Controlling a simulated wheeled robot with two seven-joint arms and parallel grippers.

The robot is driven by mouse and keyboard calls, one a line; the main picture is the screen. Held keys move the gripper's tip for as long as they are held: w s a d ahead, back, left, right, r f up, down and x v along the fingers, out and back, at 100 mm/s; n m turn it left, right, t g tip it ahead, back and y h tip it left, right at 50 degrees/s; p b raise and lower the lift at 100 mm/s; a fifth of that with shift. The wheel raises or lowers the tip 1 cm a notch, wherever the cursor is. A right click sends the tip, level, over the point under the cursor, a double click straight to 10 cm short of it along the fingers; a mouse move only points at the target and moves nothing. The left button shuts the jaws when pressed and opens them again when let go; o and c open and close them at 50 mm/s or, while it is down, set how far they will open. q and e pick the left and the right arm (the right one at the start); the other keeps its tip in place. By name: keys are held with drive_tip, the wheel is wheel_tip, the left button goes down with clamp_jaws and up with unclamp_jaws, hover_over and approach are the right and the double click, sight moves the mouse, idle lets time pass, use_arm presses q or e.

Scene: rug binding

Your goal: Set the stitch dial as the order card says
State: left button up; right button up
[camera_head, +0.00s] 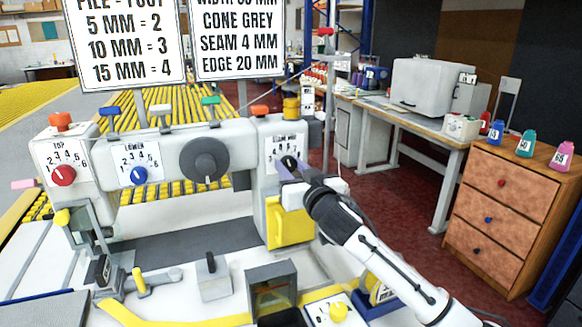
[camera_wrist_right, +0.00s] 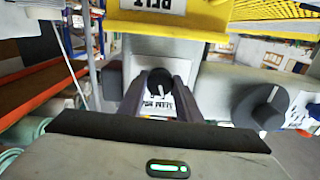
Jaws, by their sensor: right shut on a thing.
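A small black dial (camera_head: 288,163) sits on the right panel of the machine head, under a label I cannot read clearly. My right gripper (camera_head: 290,178) is shut on this dial, seen from the side in the head view. In the right wrist view, the black dial (camera_wrist_right: 158,78) with a white mark shows between the two grey fingers (camera_wrist_right: 160,92). The order card (camera_head: 238,40) reads "cone grey", "seam 4 mm" and "edge 20 mm"; its top is cut off. My left gripper is not in view.
A red dial (camera_head: 63,175), a blue dial (camera_head: 139,175) and a large dark handwheel (camera_head: 205,160) are left of the black dial. A pile chart (camera_head: 128,40) hangs above. A yellow cover (camera_head: 288,222) is below the gripper. Wooden drawers (camera_head: 512,215) stand right.

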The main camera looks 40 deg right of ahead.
drive_tip(key=n+p, duration=0.1)
drive_tip(key=n, duration=0.2)
drive_tip(key=shift+p, duration=0.4)
drive_tip(key=shift+n+p, duration=0.4)
drive_tip(key=shift+n, duration=0.6)
drive_tip(key=shift+f, duration=0.1)
drive_tip(key=o, duration=1)
drive_tip(key=shift+o, duration=0.2)
drive_tip(key=shift+s, duration=0.15)
drive_tip(key=b+v, duration=0.1)
drive_tip(key=v, duration=0.9)
